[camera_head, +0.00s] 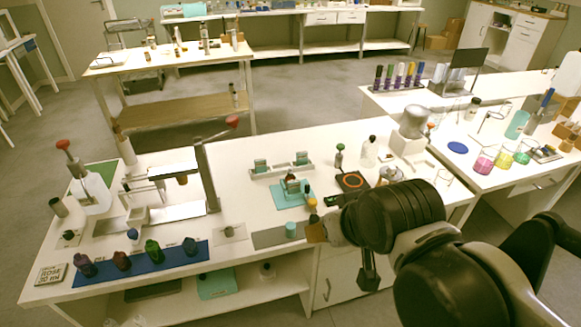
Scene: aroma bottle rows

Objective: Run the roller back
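I cannot make out the roller for certain. A small teal cylinder (291,229) stands on a dark grey strip (268,238) near the bench's front edge. My arm hides part of the bench there.
A blue mat (140,264) with several dark bottles lies at the front left. A press-like stand (208,175) rises behind it. A black square with an orange ring (352,181) and a white bottle (369,152) stand behind my arm. The bench's middle top is fairly clear.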

